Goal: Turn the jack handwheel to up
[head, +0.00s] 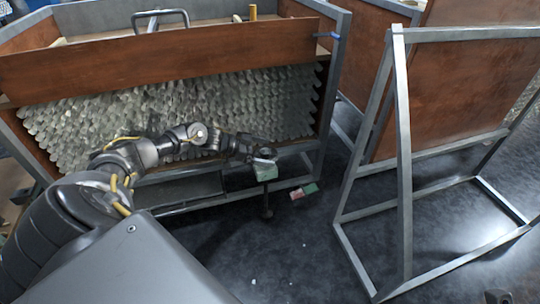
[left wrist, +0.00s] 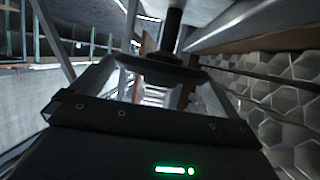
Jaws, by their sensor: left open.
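My left arm reaches across the front of the rack of glass tubing. In the head view its gripper (head: 262,152) is at the rack's front lower rail, near a dark post with a foot on the floor (head: 267,208). In the left wrist view a dark round disc on a dark shaft (left wrist: 172,32), which looks like the jack handwheel (left wrist: 158,63), lies at the far end of my left gripper (left wrist: 148,72). The gripper is open. The disc overlaps the fingertips in the picture; I cannot tell whether they touch it.
The rack holds many stacked glass tubes (head: 180,110) behind a brown board (head: 170,55). A grey metal frame (head: 400,150) with brown panels stands at right. The floor between is mostly clear.

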